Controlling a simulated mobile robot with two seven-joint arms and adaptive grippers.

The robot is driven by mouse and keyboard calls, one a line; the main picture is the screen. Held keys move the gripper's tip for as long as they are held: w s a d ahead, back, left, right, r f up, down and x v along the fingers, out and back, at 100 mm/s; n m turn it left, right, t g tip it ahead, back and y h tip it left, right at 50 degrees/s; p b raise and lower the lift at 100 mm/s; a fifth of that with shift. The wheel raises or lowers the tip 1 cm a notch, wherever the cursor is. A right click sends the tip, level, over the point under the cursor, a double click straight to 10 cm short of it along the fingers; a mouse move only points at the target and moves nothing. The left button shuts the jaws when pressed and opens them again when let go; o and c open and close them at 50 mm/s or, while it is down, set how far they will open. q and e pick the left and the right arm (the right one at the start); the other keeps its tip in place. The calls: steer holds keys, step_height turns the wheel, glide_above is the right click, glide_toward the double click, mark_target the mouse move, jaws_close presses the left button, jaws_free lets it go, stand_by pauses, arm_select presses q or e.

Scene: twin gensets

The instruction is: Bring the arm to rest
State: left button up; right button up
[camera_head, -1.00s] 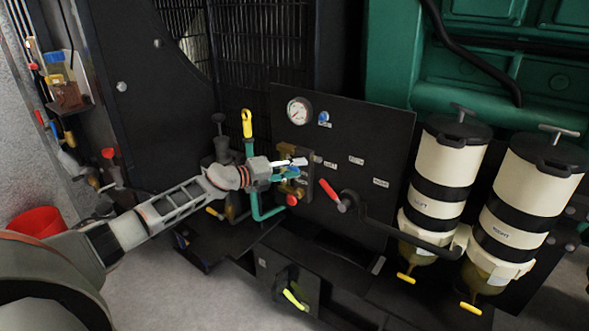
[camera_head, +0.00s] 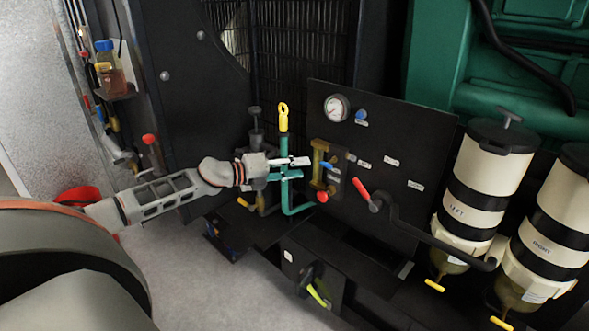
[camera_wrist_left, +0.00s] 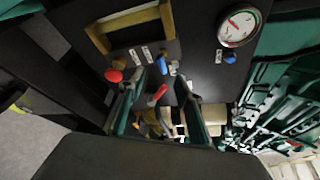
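My left gripper (camera_head: 300,168) is in front of the black panel (camera_head: 416,140), to the left of the brass-framed block (camera_head: 319,165) in the head view. A small gap shows between its fingertips and the block. In the left wrist view the two teal-lined fingers (camera_wrist_left: 160,92) stand apart. I see nothing held between them; a red lever shows beyond the gap. My left arm comes in from the lower left. My right gripper is in neither view.
A gauge (camera_head: 337,108), a red-handled lever (camera_head: 367,194) and small knobs sit on the panel. A teal pipe with a yellow-ringed dipstick (camera_head: 283,118) stands close behind the gripper. Cream filters (camera_head: 489,180) stand at right. A red bucket (camera_head: 80,195) is partly hidden by my arm. Floor shows at lower left.

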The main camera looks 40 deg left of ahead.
arm_select(q)
steer(key=shift+s+a+r, duration=0.1)
steer(key=shift+s+a, duration=0.05)
steer(key=shift+s, duration=0.25)
stand_by(0.3)
steer(key=s+d+f+n+y+p, duration=0.1)
steer(key=s+d+f+n, duration=0.4)
steer(key=d+f, duration=0.25)
steer(key=s+d+f+n+p, duration=0.1)
steer(key=s+d+f+n, duration=0.5)
steer(key=f, duration=0.3)
steer(key=s+d+f+n+g+y, duration=0.1)
steer(key=s+d+f+n, duration=0.3)
steer(key=s, duration=0.3)
steer(key=s+d+f+n+g+y+p, duration=0.1)
steer(key=s+d+f+n, duration=0.3)
steer(key=s+d, duration=0.2)
steer(key=s+d+f+n+g+y, duration=0.1)
steer(key=s+d+f+n, duration=0.3)
steer(key=s, duration=0.5)
steer(key=shift+s+d+f+n+g+p, duration=0.2)
steer(key=shift+d+n+g+p, duration=0.15)
steer(key=shift+d+g, duration=0.25)
steer(key=shift+d, duration=0.1)
